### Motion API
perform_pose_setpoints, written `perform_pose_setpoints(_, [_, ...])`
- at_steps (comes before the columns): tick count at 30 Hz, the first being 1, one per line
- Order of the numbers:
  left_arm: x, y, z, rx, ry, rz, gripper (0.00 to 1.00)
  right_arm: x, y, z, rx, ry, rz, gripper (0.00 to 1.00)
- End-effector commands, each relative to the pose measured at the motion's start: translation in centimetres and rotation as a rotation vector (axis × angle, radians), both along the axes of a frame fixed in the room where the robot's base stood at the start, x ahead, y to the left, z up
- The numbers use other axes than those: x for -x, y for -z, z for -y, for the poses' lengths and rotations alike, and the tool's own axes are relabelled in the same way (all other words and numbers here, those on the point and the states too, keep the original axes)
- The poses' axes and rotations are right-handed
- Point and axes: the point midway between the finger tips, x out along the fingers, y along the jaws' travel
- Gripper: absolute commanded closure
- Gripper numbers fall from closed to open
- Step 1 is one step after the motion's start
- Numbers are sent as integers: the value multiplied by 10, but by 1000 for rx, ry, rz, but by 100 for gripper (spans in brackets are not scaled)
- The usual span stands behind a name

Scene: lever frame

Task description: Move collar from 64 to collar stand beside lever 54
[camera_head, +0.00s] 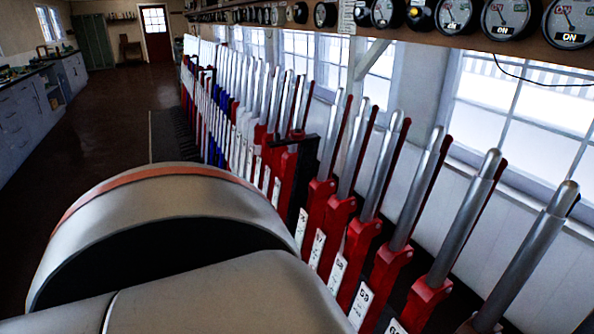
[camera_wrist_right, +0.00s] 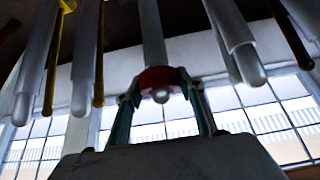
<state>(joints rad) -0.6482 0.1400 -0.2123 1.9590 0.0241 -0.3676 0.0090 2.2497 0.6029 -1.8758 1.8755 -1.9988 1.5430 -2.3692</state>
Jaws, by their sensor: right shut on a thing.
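In the right wrist view my right gripper (camera_wrist_right: 160,84) is shut on a red collar (camera_wrist_right: 149,76), one finger on each side. A silver lever handle (camera_wrist_right: 151,30) runs to the collar, and its rounded tip shows in the middle of the ring. The collar looks to be around or just at the tip; I cannot tell how far on it sits. In the head view a long row of levers has red, blue and white lower parts. A dark upright shape (camera_head: 305,170) stands among them; I cannot tell what it is. Plate numbers are too small to read surely. My left gripper is not in view.
Neighbouring lever handles (camera_wrist_right: 238,45) stand close on both sides of my right gripper. Gauges (camera_head: 505,18) line a shelf above the row, with windows (camera_head: 525,95) behind. Floor (camera_head: 110,110) is clear left of the row, up to grey cabinets (camera_head: 30,105).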

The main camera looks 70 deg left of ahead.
Motion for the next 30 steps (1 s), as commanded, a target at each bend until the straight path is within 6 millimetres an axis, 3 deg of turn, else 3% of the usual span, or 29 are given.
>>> perform_pose_setpoints(13, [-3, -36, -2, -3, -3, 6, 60, -6, -34, 0, -1, 1, 1, 81])
perform_pose_setpoints(30, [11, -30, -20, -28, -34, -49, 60, -14, -69, -1, 1, 1, -1, 81])
